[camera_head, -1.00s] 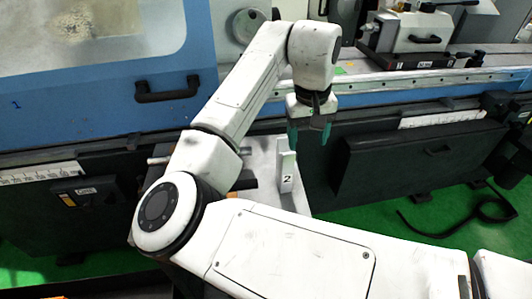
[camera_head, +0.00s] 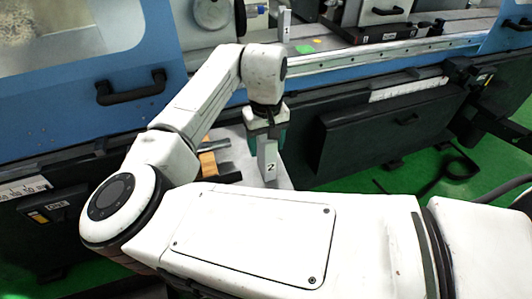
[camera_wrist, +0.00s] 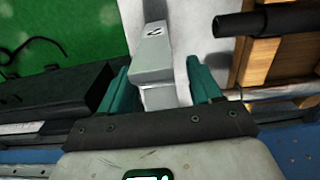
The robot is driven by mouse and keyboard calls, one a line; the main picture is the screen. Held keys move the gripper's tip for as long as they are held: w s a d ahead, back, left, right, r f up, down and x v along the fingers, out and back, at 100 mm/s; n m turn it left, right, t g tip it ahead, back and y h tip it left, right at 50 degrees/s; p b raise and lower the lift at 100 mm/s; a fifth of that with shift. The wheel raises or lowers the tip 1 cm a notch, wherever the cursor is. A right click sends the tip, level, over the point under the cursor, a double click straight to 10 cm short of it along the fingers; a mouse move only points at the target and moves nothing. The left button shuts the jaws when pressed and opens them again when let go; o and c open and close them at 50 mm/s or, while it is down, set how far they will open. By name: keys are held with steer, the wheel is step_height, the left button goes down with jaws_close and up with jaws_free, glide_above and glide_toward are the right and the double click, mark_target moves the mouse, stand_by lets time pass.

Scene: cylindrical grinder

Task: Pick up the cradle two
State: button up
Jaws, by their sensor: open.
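Cradle two, a light grey upright block marked "2" (camera_head: 268,160), stands on a white surface (camera_head: 232,150) in the head view. It also shows in the wrist view (camera_wrist: 153,55), with its label toward the top. My gripper (camera_head: 267,140) is open, pointing down over the block, its green fingers around the block's upper end. In the wrist view my gripper (camera_wrist: 162,85) has one green finger on each side of the near end of the block, with gaps visible. Whether the fingers touch it cannot be told.
A wooden block with a dark cylinder (camera_wrist: 262,22) sits close to the right finger in the wrist view. The blue and black grinder (camera_head: 400,130) stands just behind my gripper. Another grey block (camera_head: 284,25) stands on the machine bed.

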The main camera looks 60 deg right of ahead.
steer(key=shift+f, duration=1.15)
jaws_close()
